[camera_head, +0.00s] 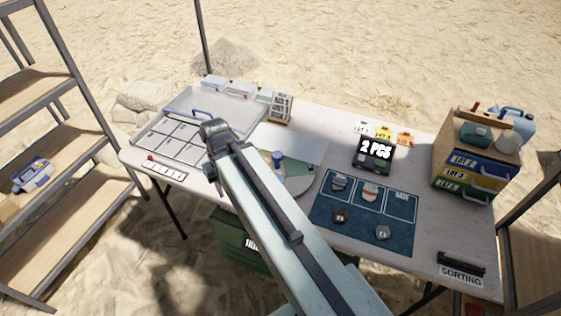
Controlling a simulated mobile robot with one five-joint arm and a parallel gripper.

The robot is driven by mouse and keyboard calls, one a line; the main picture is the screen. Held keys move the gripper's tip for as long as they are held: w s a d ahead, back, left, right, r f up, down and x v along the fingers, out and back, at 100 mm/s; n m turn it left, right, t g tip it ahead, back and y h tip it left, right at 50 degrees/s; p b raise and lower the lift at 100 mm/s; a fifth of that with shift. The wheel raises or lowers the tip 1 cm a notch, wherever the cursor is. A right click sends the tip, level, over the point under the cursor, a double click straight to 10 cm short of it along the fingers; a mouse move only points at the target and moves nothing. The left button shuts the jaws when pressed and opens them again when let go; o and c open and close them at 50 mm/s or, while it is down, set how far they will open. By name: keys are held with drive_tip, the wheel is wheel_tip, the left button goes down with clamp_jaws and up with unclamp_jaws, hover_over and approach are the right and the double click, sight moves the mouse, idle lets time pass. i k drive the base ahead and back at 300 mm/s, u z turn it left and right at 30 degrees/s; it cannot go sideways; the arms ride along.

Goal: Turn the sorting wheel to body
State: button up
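The sorting wheel (297,184) looks like a pale disc lying on the table, with a green sector and an upright blue knob (278,158). My arm crosses in front of its left side and hides part of it, so I cannot read which section it is set to. My arm reaches from the bottom of the view to the table's left half. Its far end is above and left of the wheel. The gripper's fingers cannot be made out there, and nothing held is visible.
A blue mat (360,234) with several pieces lies right of the wheel. A dark "2 PCS" display (373,153) stands behind it. A divided tray (168,138) is at left, a stack of lot boxes (465,170) at right. Shelves (45,155) stand left of the table.

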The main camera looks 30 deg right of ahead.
sight(296, 176)
drive_tip(key=k, duration=0.45)
drive_tip(key=z, duration=0.85)
drive_tip(key=k, duration=1.15)
drive_tip(key=u, duration=1.05)
drive_tip(key=i, duration=1.7)
drive_tip(key=z, duration=0.05)
